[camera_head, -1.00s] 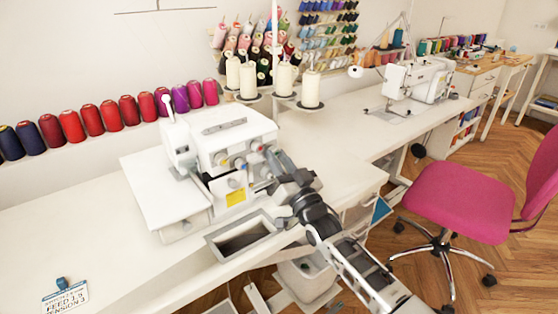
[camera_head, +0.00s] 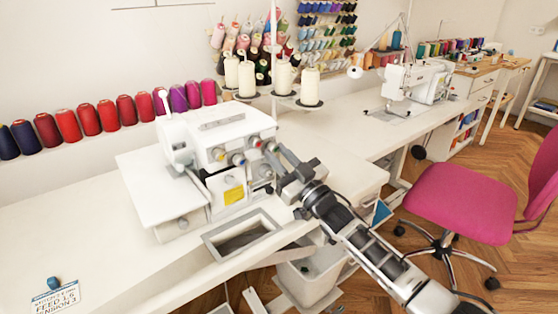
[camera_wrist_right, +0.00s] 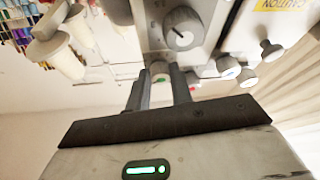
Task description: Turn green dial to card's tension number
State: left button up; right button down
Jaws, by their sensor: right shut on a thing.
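The white overlock machine (camera_head: 215,135) stands on the table with coloured dials on its front: yellow, blue, red, and the green dial (camera_head: 271,147) at the right end. My right gripper (camera_head: 277,153) reaches in from the right and is shut on the green dial. My left gripper is not in view.
A recessed tray (camera_head: 243,236) is set in the table below the machine. Thread cones (camera_head: 310,88) stand behind it, and a row of spools (camera_head: 105,116) lines the wall. A pink chair (camera_head: 470,200) is at the right. The table's left part is mostly clear.

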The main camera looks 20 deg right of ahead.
jog(key=shift+n+y, duration=0.3)
jog(key=shift+n, duration=0.4)
jog(key=c, duration=1.2)
grip_release()
jog(key=shift+c, duration=0.2)
